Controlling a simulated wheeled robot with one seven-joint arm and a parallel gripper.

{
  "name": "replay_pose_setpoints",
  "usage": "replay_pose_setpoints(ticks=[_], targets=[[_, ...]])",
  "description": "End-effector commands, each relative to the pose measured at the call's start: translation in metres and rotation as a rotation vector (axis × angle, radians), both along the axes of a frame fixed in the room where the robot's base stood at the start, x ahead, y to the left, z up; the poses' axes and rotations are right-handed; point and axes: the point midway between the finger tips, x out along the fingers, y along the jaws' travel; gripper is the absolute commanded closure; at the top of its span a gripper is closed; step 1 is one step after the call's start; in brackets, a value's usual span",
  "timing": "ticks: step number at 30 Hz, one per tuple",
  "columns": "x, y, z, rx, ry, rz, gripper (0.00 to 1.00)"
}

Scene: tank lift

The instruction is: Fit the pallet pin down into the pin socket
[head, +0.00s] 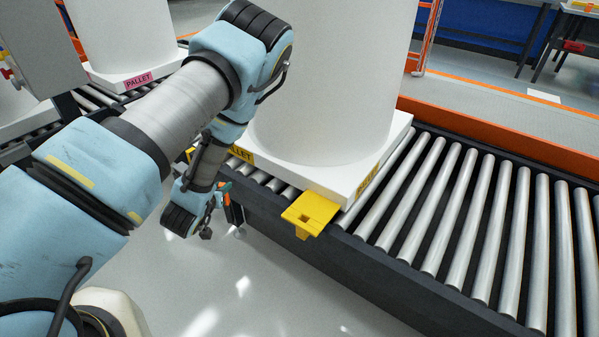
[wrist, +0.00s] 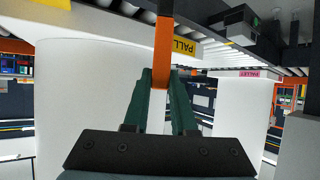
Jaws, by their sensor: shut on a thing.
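The pallet pin is an orange bar (wrist: 163,45) held between the teal fingers of my gripper (wrist: 161,80) in the wrist view. In the head view, my gripper (head: 223,192) is small and partly hidden by my arm, beside the conveyor's near edge, with a bit of orange at its fingers. The pin socket is a yellow bracket (head: 312,208) with a square hole, at the near corner of the white pallet (head: 345,183). My gripper is to the left of the socket and apart from it. The pin's far end runs out of the wrist view.
A large white tank (head: 330,80) stands on the pallet. The roller conveyor (head: 470,210) runs to the right, with an orange rail (head: 500,135) behind it. Another pallet with a pink label (head: 138,80) stands at the back left. The floor (head: 250,290) in front is clear.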

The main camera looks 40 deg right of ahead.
Motion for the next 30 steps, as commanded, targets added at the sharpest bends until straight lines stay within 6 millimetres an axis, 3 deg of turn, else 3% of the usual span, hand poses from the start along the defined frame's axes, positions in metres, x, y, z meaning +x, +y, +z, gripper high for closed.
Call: replay_pose_setpoints(ticks=[1, 6, 12, 18, 30], targets=[[-0.012, -0.031, 0.005, -0.007, -0.004, -0.073, 1.0], [-0.057, -0.11, 0.023, -0.007, -0.003, -0.286, 1.0], [-0.105, -0.168, 0.04, -0.004, -0.002, -0.464, 1.0], [-0.127, -0.189, 0.048, -0.002, 0.0, -0.535, 1.0], [-0.128, -0.189, 0.049, -0.002, 0.001, -0.538, 1.0]])
